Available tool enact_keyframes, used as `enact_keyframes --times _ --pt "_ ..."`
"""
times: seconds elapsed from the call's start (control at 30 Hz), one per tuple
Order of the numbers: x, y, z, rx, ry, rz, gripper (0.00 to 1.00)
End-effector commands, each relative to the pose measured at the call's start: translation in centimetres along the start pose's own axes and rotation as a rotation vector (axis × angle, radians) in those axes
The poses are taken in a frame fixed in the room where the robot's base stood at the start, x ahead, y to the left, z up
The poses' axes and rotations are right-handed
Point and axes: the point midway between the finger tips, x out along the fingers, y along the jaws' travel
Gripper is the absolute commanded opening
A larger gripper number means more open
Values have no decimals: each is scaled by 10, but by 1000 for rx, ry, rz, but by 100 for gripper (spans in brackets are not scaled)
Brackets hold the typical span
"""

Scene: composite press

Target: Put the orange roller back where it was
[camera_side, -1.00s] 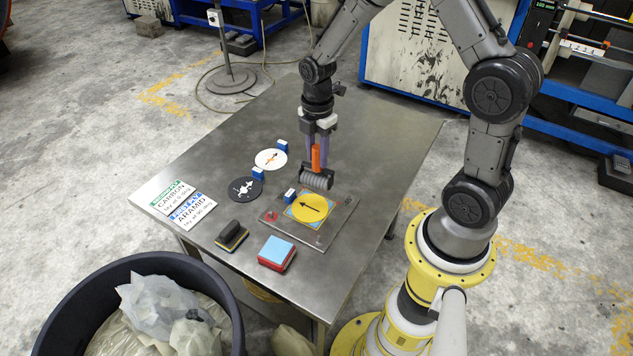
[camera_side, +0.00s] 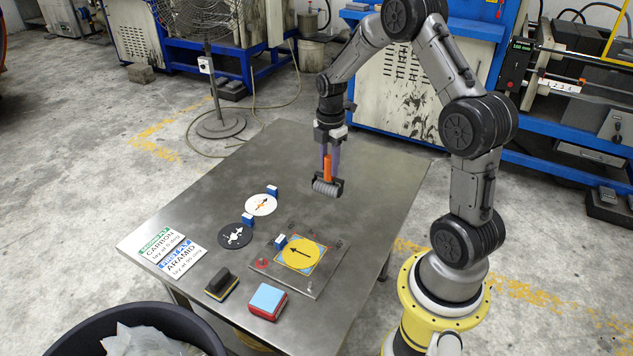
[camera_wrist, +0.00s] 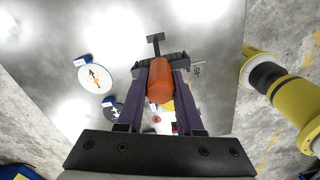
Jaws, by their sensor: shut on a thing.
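The orange roller has an orange handle (camera_side: 328,167) and a grey ribbed drum (camera_side: 327,187). My gripper (camera_side: 330,155) is shut on the handle, which points up with the drum below. The roller is over the far part of the steel table; I cannot tell if the drum touches the top. In the wrist view the orange handle (camera_wrist: 160,80) sits between my two purple fingers. The drum is mostly hidden there, with dark frame parts showing beyond the handle. No marked resting place for the roller is clear in view.
A plate (camera_side: 258,264) holds the yellow disc (camera_side: 303,253) with a black arrow. A white disc (camera_side: 261,205), black disc (camera_side: 234,236), two signs (camera_side: 170,252), a dark brush-like block (camera_side: 221,284) and a red-blue block (camera_side: 267,300) lie on the table (camera_side: 385,165). Its far right is clear.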

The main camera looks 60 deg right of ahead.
Motion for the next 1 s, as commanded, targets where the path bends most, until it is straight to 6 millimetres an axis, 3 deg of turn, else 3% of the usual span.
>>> enact_keyframes --times 0.2,0.4,0.63,0.83,1.0 --pt "35 38 8 0 1 -2 0" --pt "56 57 13 0 0 1 0" --pt "68 65 15 0 0 1 0" --pt "95 64 15 0 0 -1 0" --pt "97 65 15 0 0 2 0"
